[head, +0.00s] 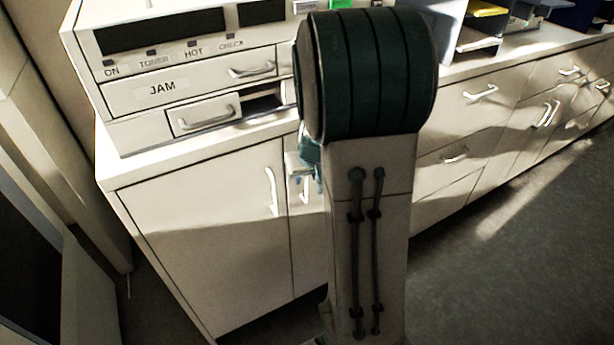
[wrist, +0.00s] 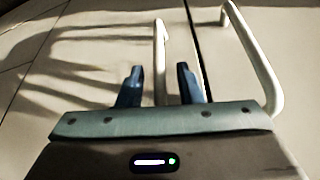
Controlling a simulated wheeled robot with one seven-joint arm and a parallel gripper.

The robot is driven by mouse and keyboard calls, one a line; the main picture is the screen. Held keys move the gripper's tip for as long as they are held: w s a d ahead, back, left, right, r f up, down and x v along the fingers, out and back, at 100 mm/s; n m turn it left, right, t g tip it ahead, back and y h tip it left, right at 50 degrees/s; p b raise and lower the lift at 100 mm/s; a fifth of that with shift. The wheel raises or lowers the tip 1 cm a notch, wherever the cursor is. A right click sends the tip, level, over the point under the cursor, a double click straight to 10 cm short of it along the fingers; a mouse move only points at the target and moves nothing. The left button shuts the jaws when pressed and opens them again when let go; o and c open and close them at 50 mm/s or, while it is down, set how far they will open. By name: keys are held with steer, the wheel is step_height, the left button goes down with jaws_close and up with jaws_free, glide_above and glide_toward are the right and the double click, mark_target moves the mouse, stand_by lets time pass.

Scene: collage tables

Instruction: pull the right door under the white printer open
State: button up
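The white printer (head: 180,95) stands on a pale cabinet at the left of the head view. Under it are a left door (head: 210,225) with an upright handle (head: 271,192) and a right door (head: 308,245), partly hidden by my arm. The right door's handle (head: 305,188) shows just below my gripper (head: 308,160), which is mostly hidden there. In the wrist view, my gripper (wrist: 160,82) is open, its blue fingers on either side of a handle (wrist: 160,50). I cannot tell whether they touch it. The other handle (wrist: 262,65) lies across the door seam.
A row of pale drawers and doors (head: 490,125) runs to the right, with handles sticking out. Paper trays (head: 480,30) stand on the counter. The dark floor (head: 510,260) is clear at the right. A wall (head: 40,130) stands close at the left.

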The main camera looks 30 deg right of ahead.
jaws_close()
